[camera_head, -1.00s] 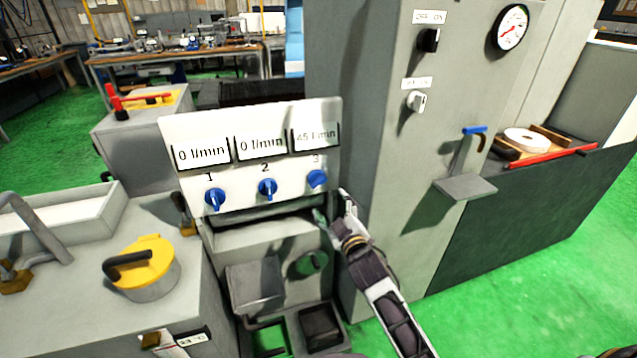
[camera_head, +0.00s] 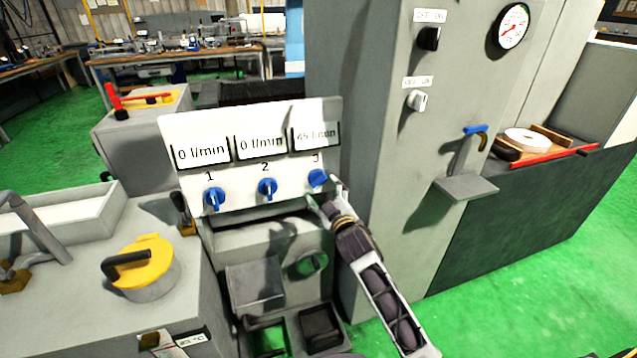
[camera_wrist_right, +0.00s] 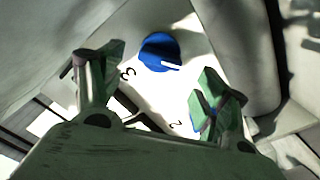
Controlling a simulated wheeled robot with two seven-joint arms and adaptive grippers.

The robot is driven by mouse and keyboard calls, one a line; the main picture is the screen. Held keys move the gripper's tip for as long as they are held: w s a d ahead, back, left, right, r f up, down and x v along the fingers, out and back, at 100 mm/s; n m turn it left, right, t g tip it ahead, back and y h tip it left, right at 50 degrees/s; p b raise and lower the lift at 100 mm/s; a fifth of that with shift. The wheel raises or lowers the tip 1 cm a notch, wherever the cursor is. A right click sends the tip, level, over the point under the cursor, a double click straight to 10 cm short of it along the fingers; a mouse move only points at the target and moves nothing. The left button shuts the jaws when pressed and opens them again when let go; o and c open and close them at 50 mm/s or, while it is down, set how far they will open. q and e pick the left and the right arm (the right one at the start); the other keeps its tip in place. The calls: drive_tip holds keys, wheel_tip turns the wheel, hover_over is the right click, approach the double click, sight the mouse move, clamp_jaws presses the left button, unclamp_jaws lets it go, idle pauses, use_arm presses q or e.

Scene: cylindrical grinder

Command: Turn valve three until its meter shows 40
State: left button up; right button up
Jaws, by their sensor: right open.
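Valve three is a blue knob (camera_head: 317,178) under the label 3 on a white panel (camera_head: 240,185). Its meter (camera_head: 317,137) reads about 45 l/min; the digits are partly shaded. My right gripper (camera_head: 324,192) is open just below and in front of the knob, apart from it as far as I can tell. In the right wrist view the blue knob (camera_wrist_right: 160,52), with a white pointer line, sits beyond and between the spread fingers (camera_wrist_right: 155,85). My left gripper is not in view.
Valve one (camera_head: 215,198) and valve two (camera_head: 267,188) are blue knobs to the left, their meters both reading 0 l/min. A grey cabinet (camera_head: 385,190) stands close on the right of the panel. A yellow-lidded pot (camera_head: 150,262) stands at lower left.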

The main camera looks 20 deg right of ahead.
sight(320, 184)
drive_tip(key=shift+w, duration=1.1)
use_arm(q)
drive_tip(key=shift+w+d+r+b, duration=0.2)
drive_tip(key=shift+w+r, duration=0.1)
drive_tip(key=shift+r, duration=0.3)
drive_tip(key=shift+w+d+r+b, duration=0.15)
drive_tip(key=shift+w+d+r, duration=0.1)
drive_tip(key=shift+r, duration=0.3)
use_arm(e)
drive_tip(key=shift+w+a, duration=0.1)
drive_tip(key=shift+w, duration=2)
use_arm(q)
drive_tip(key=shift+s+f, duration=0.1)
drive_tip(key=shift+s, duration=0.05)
use_arm(e)
drive_tip(key=c, duration=1)
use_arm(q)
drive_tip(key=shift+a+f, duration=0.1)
